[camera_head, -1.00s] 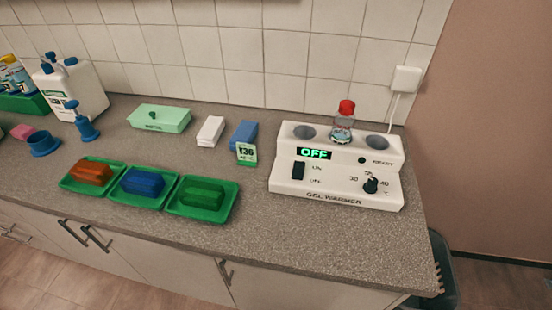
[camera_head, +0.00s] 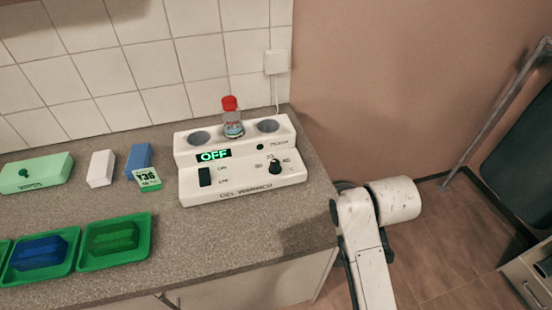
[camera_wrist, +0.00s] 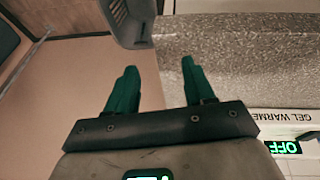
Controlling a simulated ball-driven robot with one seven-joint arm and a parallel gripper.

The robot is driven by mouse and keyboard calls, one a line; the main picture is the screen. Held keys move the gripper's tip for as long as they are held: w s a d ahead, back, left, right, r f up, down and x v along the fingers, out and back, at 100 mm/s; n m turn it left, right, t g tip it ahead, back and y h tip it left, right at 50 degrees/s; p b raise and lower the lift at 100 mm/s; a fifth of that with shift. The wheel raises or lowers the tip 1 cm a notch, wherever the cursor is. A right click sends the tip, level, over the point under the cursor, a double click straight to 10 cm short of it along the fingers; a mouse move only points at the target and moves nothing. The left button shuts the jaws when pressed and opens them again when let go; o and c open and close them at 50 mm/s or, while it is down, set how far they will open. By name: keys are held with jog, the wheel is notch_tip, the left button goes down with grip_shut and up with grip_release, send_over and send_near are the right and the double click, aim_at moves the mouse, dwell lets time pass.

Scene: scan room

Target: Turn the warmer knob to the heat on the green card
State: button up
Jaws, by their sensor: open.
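The white gel warmer (camera_head: 235,187) stands at the right end of the counter. Its green display (camera_head: 213,155) reads OFF. Its black knob (camera_head: 274,168) is on the right of the front, among small heat marks; its exact setting is too small to read. A black rocker switch (camera_head: 205,177) is on the left. The green card (camera_head: 148,179) stands left of the warmer; its number appears to end in 36. My gripper (camera_wrist: 158,66) is open and empty, apart from the warmer, whose edge shows at lower right in the wrist view (camera_wrist: 300,128).
A red-capped bottle (camera_head: 232,122) stands in the warmer's middle well. Green trays (camera_head: 84,263), a white block (camera_head: 101,168) and a blue block (camera_head: 137,158) lie to the left. My arm is right of the counter's end. The counter before the warmer is clear.

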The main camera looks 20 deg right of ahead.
jog(key=w+a+r, duration=0.5)
jog(key=w+r, duration=0.2)
jog(key=w, duration=0.4)
jog(key=n+y, duration=0.2)
jog(key=y, duration=0.1)
send_near(276, 163)
jog(key=p+x, duration=0.2)
jog(key=x, duration=0.7)
jog(key=shift+w+f, duration=0.1)
jog(key=shift+w, duration=0.05)
jog(key=shift+c, duration=0.3)
grip_shut()
